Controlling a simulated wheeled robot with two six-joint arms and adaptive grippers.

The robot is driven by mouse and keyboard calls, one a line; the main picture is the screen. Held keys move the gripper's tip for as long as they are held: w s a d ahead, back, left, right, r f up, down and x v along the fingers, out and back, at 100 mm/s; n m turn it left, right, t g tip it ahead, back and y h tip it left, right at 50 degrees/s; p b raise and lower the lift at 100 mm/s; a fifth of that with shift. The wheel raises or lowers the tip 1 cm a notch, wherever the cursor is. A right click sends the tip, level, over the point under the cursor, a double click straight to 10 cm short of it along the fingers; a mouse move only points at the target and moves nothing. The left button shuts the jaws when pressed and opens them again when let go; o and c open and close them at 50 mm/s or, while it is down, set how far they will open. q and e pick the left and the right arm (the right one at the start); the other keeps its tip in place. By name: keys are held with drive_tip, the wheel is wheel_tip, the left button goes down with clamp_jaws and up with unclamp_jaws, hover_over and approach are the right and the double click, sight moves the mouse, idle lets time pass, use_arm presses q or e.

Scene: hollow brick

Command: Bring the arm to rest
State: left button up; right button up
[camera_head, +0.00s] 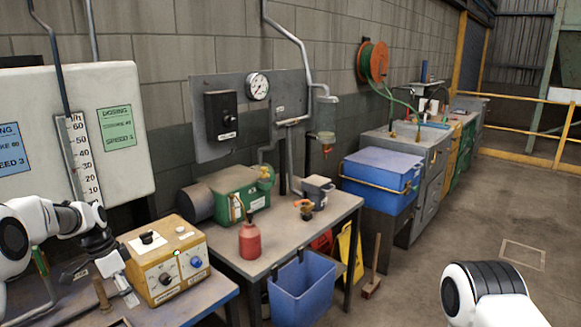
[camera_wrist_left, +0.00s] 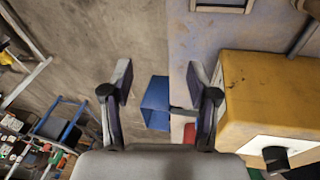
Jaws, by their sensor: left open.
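My left arm (camera_head: 40,220) comes in from the left of the head view, its white links bent. My left gripper (camera_head: 112,266) hangs over the near bench, just left of the yellow control box (camera_head: 165,262). In the left wrist view the two fingers of this gripper (camera_wrist_left: 161,88) stand wide apart with nothing between them. The yellow box (camera_wrist_left: 262,95) is beside the right finger there, apart from it as far as I can tell. A white part of my right arm (camera_head: 490,293) shows at the lower right of the head view. Its gripper is outside the frames.
A dosing panel (camera_head: 118,128) stands behind my left arm. A second table (camera_head: 330,208) holds a red bottle (camera_head: 250,242), a green machine (camera_head: 240,197) and a grey container. A blue bin (camera_head: 303,288) is at its front edge. Open floor (camera_head: 430,250) lies to the right.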

use_arm(q)
drive_tip(key=s+d+f+g, duration=0.1)
drive_tip(key=s+d+f, duration=0.3)
drive_tip(key=s+f, duration=0.35)
drive_tip(key=s+d+f+g+y, duration=0.1)
drive_tip(key=s+d+f+g, duration=0.1)
drive_tip(key=s+d+f, duration=0.35)
drive_tip(key=s+d+f+g, duration=0.1)
drive_tip(key=s+d+f, duration=0.1)
drive_tip(key=s+f, duration=0.65)
drive_tip(key=s+d+f+n+t+y, duration=0.1)
drive_tip(key=s+d+f+n, duration=0.15)
drive_tip(key=s, duration=0.85)
drive_tip(key=s+d+f+n+y, duration=0.1)
drive_tip(key=s+n, duration=0.3)
drive_tip(key=s, duration=0.7)
drive_tip(key=w+n+t, duration=0.3)
drive_tip(key=shift+w+r, duration=0.25)
drive_tip(key=shift+w, duration=0.1)
